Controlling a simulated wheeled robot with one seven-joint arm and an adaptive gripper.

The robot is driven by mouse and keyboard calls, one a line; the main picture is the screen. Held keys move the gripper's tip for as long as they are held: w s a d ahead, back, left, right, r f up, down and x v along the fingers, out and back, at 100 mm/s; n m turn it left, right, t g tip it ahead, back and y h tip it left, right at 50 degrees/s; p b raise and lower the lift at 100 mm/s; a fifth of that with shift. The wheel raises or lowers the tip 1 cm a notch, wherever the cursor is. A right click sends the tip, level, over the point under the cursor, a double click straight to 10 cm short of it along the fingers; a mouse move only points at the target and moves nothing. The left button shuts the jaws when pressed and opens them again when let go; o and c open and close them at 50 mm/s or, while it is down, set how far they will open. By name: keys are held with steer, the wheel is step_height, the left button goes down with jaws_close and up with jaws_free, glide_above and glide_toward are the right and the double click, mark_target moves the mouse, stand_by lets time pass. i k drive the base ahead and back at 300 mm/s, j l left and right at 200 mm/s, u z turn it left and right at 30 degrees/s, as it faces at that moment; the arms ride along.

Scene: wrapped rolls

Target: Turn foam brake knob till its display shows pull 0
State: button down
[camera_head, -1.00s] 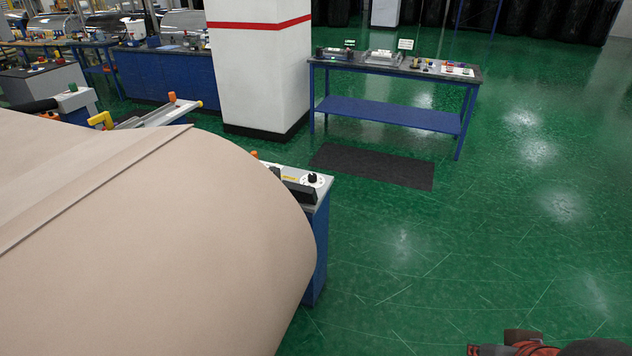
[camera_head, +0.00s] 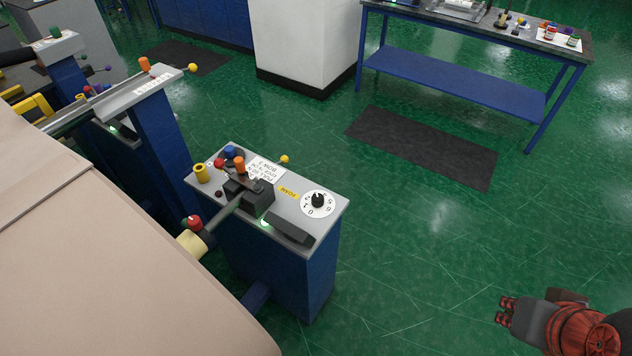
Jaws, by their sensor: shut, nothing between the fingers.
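The foam brake knob (camera_head: 318,200) is a small black knob on a round white dial with numbers. It sits at the right end of the grey top of a blue pedestal. A yellow label (camera_head: 288,192), apparently reading FOAM, lies beside the dial. A dark box (camera_head: 287,234) on the front edge, with a green light, may be the display; its face and any reading are not visible from here. My gripper (camera_head: 506,311) is at the lower right over the green floor, shut and empty, well apart from the knob.
The large beige roll (camera_head: 100,270) fills the lower left, its shaft end resting at the pedestal. Orange, red, blue and yellow knobs (camera_head: 239,163) crowd the pedestal's left part. A blue table (camera_head: 450,75) and dark mat (camera_head: 423,147) stand behind. Floor right of the pedestal is clear.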

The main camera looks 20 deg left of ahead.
mark_target(317, 199)
steer(key=i, duration=2.1)
steer(key=i+u, duration=0.15)
steer(key=u, duration=0.25)
steer(key=i+l+u, duration=0.1)
steer(key=u, duration=0.3)
steer(key=i+l+u, duration=0.1)
steer(key=i+u, duration=0.15)
steer(key=u, duration=0.15)
steer(key=i+l+u, duration=0.1)
steer(key=u, duration=0.3)
steer(key=l+u, duration=0.1)
steer(key=u, duration=2.5)
steer(key=l+u, duration=0.1)
steer(key=l, duration=0.25)
steer(key=k+l+u, duration=0.1)
steer(key=l, duration=0.2)
steer(key=k+l+u, duration=0.1)
steer(key=l, duration=0.25)
steer(key=k, duration=0.05)
